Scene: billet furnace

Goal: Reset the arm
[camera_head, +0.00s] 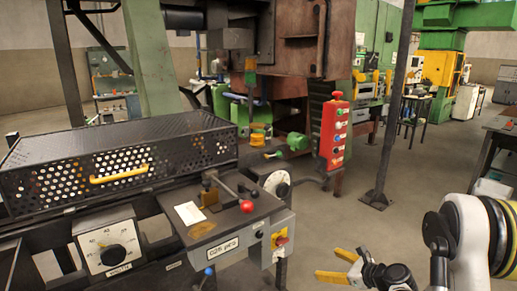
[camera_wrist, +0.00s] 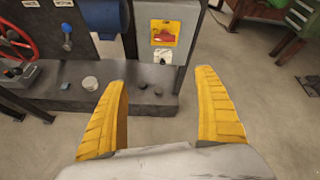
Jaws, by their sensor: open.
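My gripper (camera_head: 340,267) is at the lower right in the head view, with two yellow fingers spread apart and nothing between them. In the wrist view my gripper (camera_wrist: 162,105) shows both yellow fingers wide apart, over the edge of a dark ledge and the grey floor. My arm comes in from the right edge of the head view. The gripper is apart from the machine on the left and touches nothing that I can see.
A machine with a perforated black guard (camera_head: 120,165) and a red-knobbed lever (camera_head: 246,206) fills the left. A grey post (camera_head: 390,120) stands mid-right. A dark ledge (camera_wrist: 140,100) holds small items. The floor (camera_head: 400,225) near the gripper is clear.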

